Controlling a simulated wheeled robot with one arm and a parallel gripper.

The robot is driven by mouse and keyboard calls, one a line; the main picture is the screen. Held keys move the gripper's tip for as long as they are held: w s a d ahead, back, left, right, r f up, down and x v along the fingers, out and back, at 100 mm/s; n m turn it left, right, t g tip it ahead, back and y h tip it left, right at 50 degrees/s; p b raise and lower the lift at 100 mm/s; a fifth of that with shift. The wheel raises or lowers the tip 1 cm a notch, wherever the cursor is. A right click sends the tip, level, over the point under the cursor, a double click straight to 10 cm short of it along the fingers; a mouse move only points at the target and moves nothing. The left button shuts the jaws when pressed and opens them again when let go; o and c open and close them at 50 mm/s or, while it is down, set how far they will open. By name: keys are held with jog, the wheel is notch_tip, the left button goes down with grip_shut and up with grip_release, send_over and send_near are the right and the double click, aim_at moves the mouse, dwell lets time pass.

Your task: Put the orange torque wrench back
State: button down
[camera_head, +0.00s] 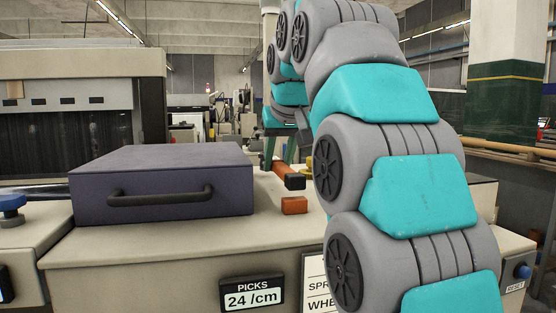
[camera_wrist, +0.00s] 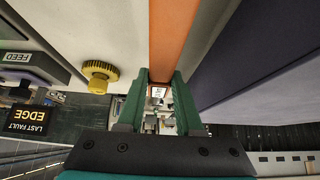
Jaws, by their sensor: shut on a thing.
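The orange torque wrench (camera_head: 285,170) shows in the head view as an orange bar with a dark end, just above the beige machine top. My gripper (camera_head: 279,148) has green fingers and is shut on it. In the wrist view the wrench (camera_wrist: 174,35) runs from between the fingers (camera_wrist: 162,80) toward the top edge; its far end is out of frame. A closed dark purple case (camera_head: 165,180) with a black handle lies left of the wrench. A small orange block (camera_head: 294,205) sits on the top below the wrench's dark end. Whether the wrench touches anything is unclear.
A yellow knob (camera_wrist: 100,72) stands beside the wrench in the wrist view. The machine top (camera_head: 200,238) is clear in front of the case. A picks display (camera_head: 252,294) is on the front panel. My arm hides much of the right side.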

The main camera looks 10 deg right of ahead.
aim_at(284, 167)
jog(key=shift+f+b, duration=0.5)
jog(key=shift+f, duration=0.2)
jog(key=c, duration=0.5)
grip_release()
jog(key=shift+s+r, duration=0.1)
jog(key=p+v, duration=0.2)
jog(key=v, duration=0.4)
jog(key=shift+s+r, duration=0.1)
jog(key=shift+r, duration=0.15)
jog(key=shift+s+r, duration=0.4)
jog(key=shift+f, duration=0.1)
